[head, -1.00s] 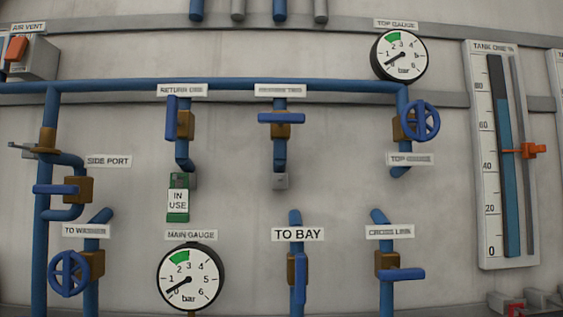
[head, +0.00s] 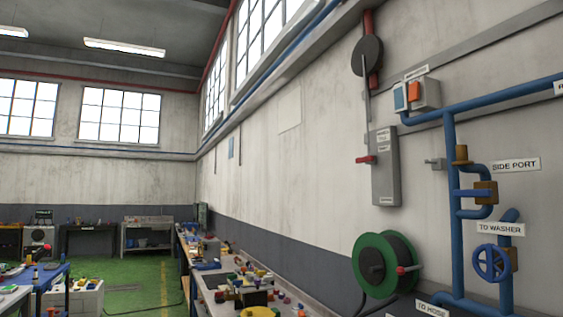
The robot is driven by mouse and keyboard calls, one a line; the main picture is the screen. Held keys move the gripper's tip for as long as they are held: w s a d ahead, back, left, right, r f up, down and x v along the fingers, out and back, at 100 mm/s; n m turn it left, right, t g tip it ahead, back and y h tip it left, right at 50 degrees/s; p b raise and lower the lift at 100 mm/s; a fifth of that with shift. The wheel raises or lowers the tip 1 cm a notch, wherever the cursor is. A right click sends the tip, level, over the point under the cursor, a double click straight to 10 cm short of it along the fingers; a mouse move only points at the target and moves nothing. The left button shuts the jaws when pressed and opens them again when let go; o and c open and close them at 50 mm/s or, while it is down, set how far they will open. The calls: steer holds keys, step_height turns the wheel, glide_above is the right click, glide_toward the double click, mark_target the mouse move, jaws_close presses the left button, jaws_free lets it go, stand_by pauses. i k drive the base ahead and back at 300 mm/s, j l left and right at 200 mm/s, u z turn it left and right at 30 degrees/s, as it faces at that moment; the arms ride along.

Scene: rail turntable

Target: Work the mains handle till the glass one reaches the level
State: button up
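A grey wall box (head: 385,172) with small labels, too small to read, hangs right of centre. A red lever (head: 366,160) sticks out to its left. I cannot tell whether this is the mains handle. Above it a dark disc (head: 367,56) is fixed by a red pipe (head: 370,22), with a thin rod hanging down. At the right, a blue handwheel (head: 492,262) sits under the label TO WASHER, and a blue lever valve (head: 485,193) is by the label SIDE PORT. The tank glass is out of view. My gripper is not in view.
A green hose reel (head: 372,262) juts from the wall at the lower right. A bench (head: 205,280) with many small items runs along the wall. Cluttered tables stand at the lower left. Green floor (head: 140,285) shows between them.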

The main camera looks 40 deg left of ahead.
mark_target(368, 160)
steer(key=u, duration=1.1)
steer(key=i+j, duration=0.25)
steer(key=i, duration=0.1)
